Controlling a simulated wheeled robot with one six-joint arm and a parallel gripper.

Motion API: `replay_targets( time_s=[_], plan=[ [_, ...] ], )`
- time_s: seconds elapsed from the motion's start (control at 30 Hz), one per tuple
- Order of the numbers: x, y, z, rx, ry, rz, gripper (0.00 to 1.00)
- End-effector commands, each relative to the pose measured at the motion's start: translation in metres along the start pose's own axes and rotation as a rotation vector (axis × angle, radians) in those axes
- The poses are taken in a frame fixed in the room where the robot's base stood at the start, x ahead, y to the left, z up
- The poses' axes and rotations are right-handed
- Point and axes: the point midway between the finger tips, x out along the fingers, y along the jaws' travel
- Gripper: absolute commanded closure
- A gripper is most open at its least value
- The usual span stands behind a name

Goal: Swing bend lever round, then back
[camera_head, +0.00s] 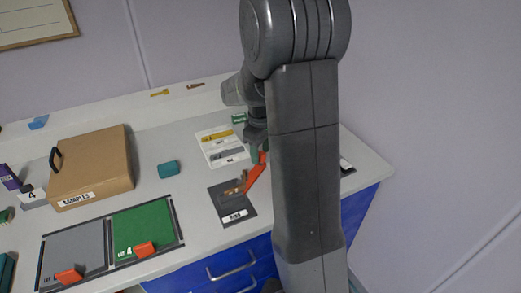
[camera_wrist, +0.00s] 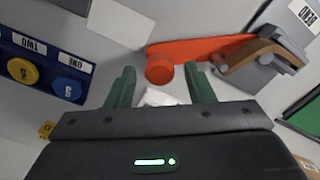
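The orange bend lever (camera_head: 255,179) stands over a dark plate (camera_head: 221,208) with a white label, right of the green mat. In the wrist view the lever arm (camera_wrist: 205,47) runs from a bronze-coloured bracket (camera_wrist: 262,58) leftward to a round orange knob (camera_wrist: 160,69). The label there reads BEND. My gripper (camera_wrist: 160,80) has two green fingers, spread apart, with the knob between them near the tips. A gap shows on both sides of the knob. In the head view my gripper (camera_head: 257,153) is at the lever's upper end, partly hidden by my arm.
A blue panel (camera_wrist: 45,68) with yellow and blue round buttons lies left in the wrist view. A brown box (camera_head: 93,165), a teal block (camera_head: 168,169), a green mat (camera_head: 145,228) and a grey mat (camera_head: 73,250) lie left on the bench. Blue drawers (camera_head: 222,275) are below.

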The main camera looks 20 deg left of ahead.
Motion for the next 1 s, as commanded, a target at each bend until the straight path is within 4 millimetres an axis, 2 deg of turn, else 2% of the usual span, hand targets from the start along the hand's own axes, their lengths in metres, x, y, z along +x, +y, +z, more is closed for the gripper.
replay_targets(
  time_s=[0.03, 0.23, 0.67, 1.0],
  plan=[
    [0.000, 0.000, 0.000, 0.000, 0.000, 0.000, 0.62],
    [0.000, 0.000, 0.000, 0.000, 0.000, 0.000, 1.00],
    [0.000, 0.000, 0.008, 0.063, 0.000, 0.000, 1.00],
    [-0.001, -0.004, 0.039, 0.319, 0.000, 0.000, 1.00]
  ],
)
